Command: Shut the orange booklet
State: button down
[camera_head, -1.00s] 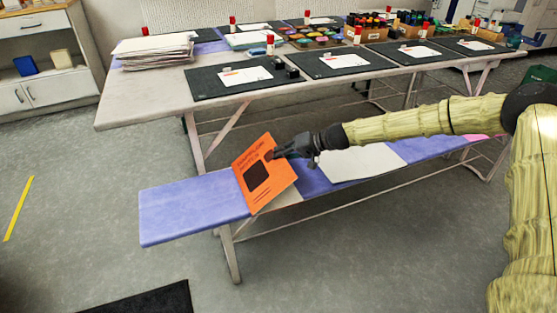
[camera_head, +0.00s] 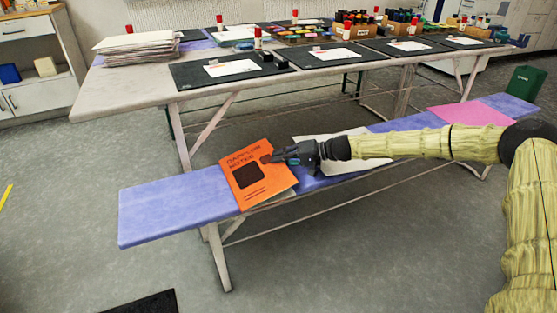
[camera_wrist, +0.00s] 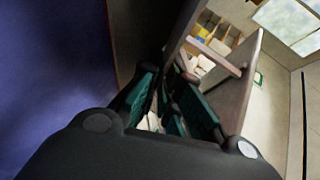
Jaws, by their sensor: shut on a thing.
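The orange booklet (camera_head: 258,194) is on the blue bench, its orange front cover with dark print and a dark square facing up. The cover is low and still looks slightly tilted. A pale page edge (camera_head: 284,197) shows under its lower right side. My gripper (camera_head: 270,158) reaches in from the right and is shut on the cover's right edge near its upper corner. In the wrist view my gripper's dark teal fingers (camera_wrist: 165,100) are close together. What lies between them is hard to make out there.
The blue bench (camera_head: 160,213) has free room left of the booklet. White paper (camera_head: 362,165) and a pink sheet (camera_head: 473,113) lie to the right. A table (camera_head: 140,90) with black mats and a paper stack (camera_head: 138,47) stands behind.

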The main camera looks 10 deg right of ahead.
jog(key=shift+f, duration=0.25)
jog(key=c, duration=1.7)
grip_release()
jog(key=shift+d+r, duration=0.1)
jog(key=v, duration=1.1)
jog(key=shift+s+d+r, duration=0.1)
jog(key=shift+s+d, duration=0.1)
jog(key=shift+d, duration=0.15)
